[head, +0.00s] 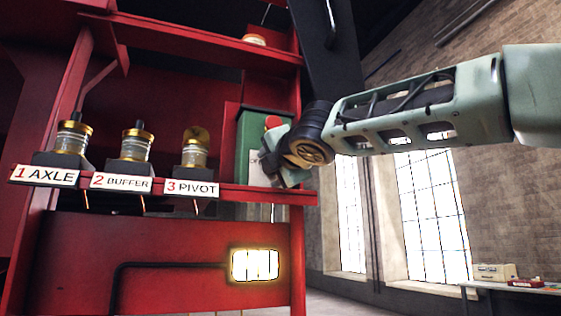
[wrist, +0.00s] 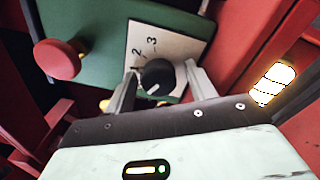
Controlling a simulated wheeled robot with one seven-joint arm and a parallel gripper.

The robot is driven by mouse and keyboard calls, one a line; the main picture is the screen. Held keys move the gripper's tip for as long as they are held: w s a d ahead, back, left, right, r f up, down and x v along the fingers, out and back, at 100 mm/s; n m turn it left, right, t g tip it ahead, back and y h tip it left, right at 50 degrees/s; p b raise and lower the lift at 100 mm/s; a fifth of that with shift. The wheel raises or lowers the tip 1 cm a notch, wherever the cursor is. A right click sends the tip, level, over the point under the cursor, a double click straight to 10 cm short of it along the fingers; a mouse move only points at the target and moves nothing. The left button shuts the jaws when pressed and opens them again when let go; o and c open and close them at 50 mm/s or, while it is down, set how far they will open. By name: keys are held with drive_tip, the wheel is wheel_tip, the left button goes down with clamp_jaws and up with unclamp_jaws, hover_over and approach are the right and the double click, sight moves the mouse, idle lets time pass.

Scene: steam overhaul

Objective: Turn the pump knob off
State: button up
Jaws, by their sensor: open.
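The pump knob (wrist: 157,76) is round and black, on a white plate (wrist: 178,44) marked with numbers; 2 and 3 are readable. The plate is on a green box (wrist: 110,22). A short white mark shows on the knob's lower left; which setting it points to, I cannot tell. My gripper (wrist: 161,68) is open, one finger on each side of the knob. Whether the fingers touch it, I cannot tell. In the head view my gripper (head: 277,168) is at the front of the green box (head: 262,118) and hides the knob.
A red mushroom button (wrist: 60,57) sticks out of the green box, left of the knob. In the head view, three brass-topped oilers stand on the red shelf (head: 245,193), labelled axle, buffer and pivot. A lit lamp (head: 255,265) is below. A table (head: 520,289) stands far right.

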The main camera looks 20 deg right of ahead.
drive_tip(key=s+b, duration=1.3)
drive_tip(key=s, duration=0.4)
drive_tip(key=shift+f, duration=0.3)
drive_tip(key=shift+s+d, duration=0.1)
drive_tip(key=shift+s, duration=0.05)
